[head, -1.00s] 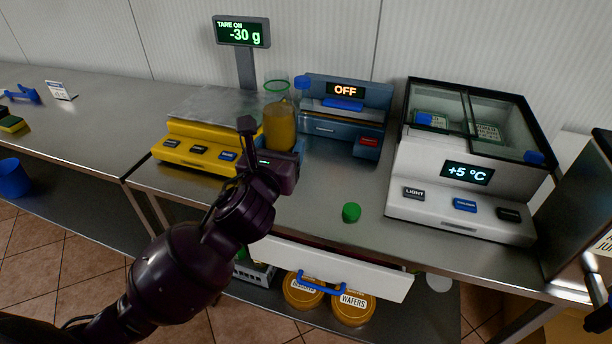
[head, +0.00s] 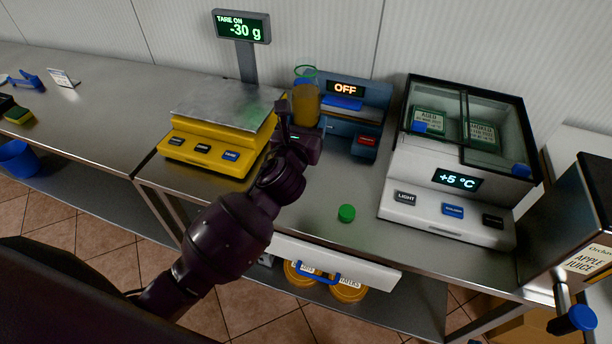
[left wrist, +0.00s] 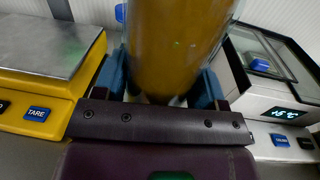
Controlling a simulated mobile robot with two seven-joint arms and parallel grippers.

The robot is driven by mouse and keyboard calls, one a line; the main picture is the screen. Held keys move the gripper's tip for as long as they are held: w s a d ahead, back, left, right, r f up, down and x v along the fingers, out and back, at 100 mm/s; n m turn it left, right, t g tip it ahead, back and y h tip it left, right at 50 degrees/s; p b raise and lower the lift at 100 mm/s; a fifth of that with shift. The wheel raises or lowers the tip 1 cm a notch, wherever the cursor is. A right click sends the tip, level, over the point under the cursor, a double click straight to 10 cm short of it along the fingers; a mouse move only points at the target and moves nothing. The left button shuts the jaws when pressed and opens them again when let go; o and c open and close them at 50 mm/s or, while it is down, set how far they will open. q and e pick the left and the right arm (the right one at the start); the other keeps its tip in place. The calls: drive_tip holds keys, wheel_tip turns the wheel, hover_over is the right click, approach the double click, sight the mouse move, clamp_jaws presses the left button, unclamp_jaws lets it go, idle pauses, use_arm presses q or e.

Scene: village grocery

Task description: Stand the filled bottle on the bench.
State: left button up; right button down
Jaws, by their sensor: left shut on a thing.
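The filled bottle (head: 306,103) holds amber liquid and has a green ring at its open top. It is upright in front of the sealer on the right side of the yellow scale. My left gripper (head: 298,124) is shut on the bottle, and the left wrist view shows the bottle (left wrist: 175,45) between its two blue fingers. Whether the bottle's base touches the bench (head: 310,205) is hidden by the gripper. My right gripper is not in view.
A yellow scale (head: 205,147) with a bare plate reads -30 g. A blue sealer (head: 370,125) showing OFF stands behind the bottle. A white chiller (head: 445,205) showing +5 °C stands at right, beside an apple juice dispenser (head: 590,225). A drawer (head: 350,268) is below the bench edge.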

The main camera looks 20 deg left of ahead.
use_arm(q)
wheel_tip(320, 180, down, 16)
drive_tip(key=b, duration=0.5)
drive_tip(key=shift+f+b, duration=0.15)
drive_tip(key=shift+b, duration=0.2)
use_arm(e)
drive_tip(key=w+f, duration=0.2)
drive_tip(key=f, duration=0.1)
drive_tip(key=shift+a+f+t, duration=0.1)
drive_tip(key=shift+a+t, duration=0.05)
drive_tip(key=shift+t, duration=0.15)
use_arm(q)
drive_tip(key=shift+f, duration=0.1)
